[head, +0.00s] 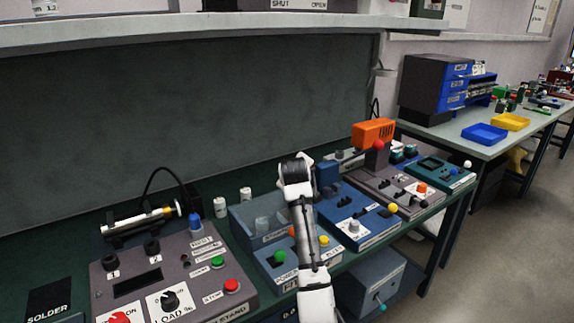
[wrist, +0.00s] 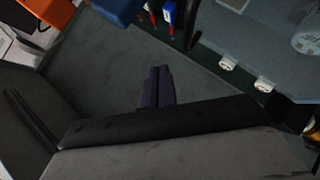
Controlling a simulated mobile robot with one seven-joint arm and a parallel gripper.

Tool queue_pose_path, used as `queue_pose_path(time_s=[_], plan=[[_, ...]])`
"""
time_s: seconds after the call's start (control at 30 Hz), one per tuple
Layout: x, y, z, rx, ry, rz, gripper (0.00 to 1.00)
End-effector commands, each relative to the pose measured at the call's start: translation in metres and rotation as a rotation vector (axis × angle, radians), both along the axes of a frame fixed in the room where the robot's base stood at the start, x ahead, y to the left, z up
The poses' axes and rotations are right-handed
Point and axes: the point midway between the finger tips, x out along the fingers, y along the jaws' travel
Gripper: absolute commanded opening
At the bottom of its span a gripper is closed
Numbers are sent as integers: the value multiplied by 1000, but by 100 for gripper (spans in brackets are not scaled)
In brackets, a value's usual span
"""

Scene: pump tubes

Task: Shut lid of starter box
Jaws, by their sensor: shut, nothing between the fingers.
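A blue-grey box (head: 246,226) with a label that seems to begin "STAR" stands on the bench in the middle of the head view. A lower blue front part (head: 268,263) carries a green knob and a yellow knob. My arm crosses in front of its right side, so I cannot tell how its lid stands. My gripper (wrist: 157,88) shows in the wrist view with its two dark fingers together and empty, over a plain dark grey-green surface. In the head view the fingers are hidden behind my arm. I cannot tell whether they touch anything.
A grey control panel (head: 170,278) with knobs and buttons lies to the left. To the right are a blue unit (head: 350,215), an orange device (head: 373,131) and a teal unit (head: 440,172). Another blue box (head: 372,278) sits below the bench edge.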

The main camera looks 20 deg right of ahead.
Motion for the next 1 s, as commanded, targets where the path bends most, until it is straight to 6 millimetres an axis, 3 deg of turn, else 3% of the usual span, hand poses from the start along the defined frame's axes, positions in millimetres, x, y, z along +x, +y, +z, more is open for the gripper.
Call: queue_pose_path(time_s=[0.13,0.4,1.0], plan=[[3,-10,-18,90,29,-2,0],[6,-17,-38,83,26,-1,0],[6,-19,-42,81,25,-1,0]])
